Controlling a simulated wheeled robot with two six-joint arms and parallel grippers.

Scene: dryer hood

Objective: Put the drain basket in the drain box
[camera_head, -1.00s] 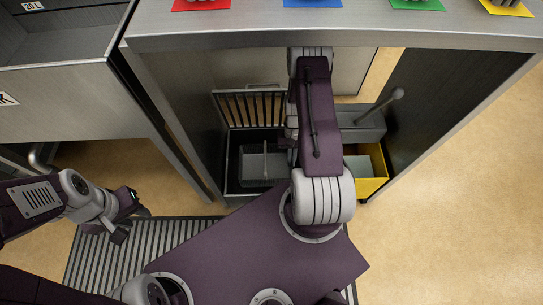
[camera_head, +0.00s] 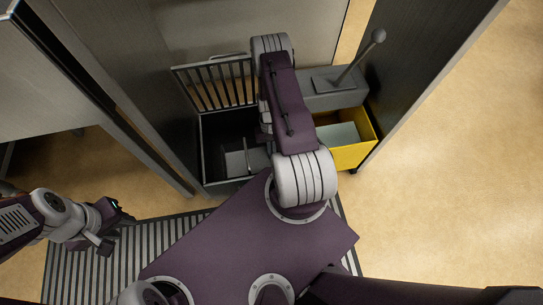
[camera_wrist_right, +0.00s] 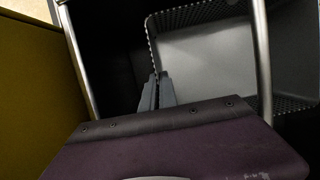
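The drain box (camera_head: 203,150) is a dark open box under the counter, its slatted grate lid (camera_head: 217,85) raised at the back. The grey drain basket (camera_head: 240,164), with a thin upright metal handle rod, shows low at the box's right; my right arm covers part of it. In the right wrist view the basket (camera_wrist_right: 205,60) has a perforated rim. My left gripper (camera_head: 116,229) is open and empty, left of the box, over the striped mat.
A yellow bucket (camera_head: 352,154) with a grey wringer (camera_head: 335,95) and upright lever stands right of the box, close to my right arm. Steel side panels (camera_head: 420,75) bound the space. Open floor (camera_head: 460,190) lies to the right.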

